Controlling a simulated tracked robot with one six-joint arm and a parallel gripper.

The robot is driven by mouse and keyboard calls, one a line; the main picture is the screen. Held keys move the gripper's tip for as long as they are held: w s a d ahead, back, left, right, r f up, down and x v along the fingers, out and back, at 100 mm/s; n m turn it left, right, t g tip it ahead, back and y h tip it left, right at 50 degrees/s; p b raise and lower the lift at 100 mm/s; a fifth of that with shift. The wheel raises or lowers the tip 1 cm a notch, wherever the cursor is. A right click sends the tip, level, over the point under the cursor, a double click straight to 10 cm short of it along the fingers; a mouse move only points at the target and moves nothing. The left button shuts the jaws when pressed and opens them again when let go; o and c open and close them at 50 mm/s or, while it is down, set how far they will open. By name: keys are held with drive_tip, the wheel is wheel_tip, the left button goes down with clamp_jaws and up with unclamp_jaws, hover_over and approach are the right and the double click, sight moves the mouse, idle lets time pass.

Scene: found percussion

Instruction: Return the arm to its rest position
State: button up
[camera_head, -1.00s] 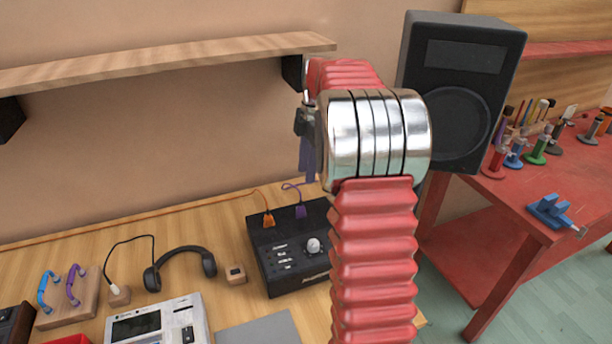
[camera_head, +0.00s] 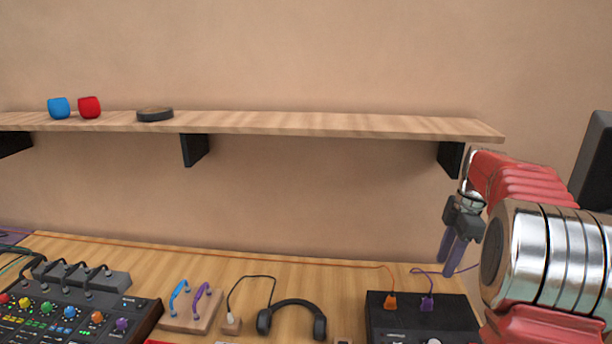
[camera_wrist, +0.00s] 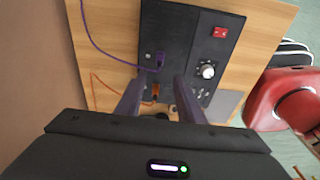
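My red ribbed arm with its silver joint stands at the right of the head view. My gripper (camera_head: 455,250) hangs from it, fingers pointing down, in front of the wall and above the back of the wooden desk (camera_head: 340,270). In the wrist view the two dark purple fingers of my gripper (camera_wrist: 158,95) stand apart with nothing between them. Below them is a black box (camera_wrist: 200,50) with a knob and an orange and a purple plug; the box (camera_head: 385,322) also shows below my gripper in the head view.
A wooden shelf (camera_head: 320,123) holds a blue cup (camera_head: 59,108), a red cup (camera_head: 89,107) and a dark round disc (camera_head: 155,114). A mixer (camera_head: 60,320), headphones (camera_head: 292,315) and cables lie on the desk. A black speaker (camera_head: 594,165) stands at the right edge.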

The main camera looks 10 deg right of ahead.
drive_tip(key=s+a+r+m+t, duration=0.1)
drive_tip(key=s+a+m+t, duration=0.1)
drive_tip(key=s+a+m, duration=0.5)
drive_tip(key=s+a+r+m+t+h, duration=0.1)
drive_tip(key=s+a+m+t, duration=0.2)
drive_tip(key=s+a, duration=1.4)
drive_tip(key=a+m, duration=0.4)
drive_tip(key=shift+s+a+r+m, duration=0.2)
drive_tip(key=shift+a+r+m, duration=0.1)
drive_tip(key=shift+a+m, duration=0.1)
drive_tip(key=shift+s, duration=0.1)
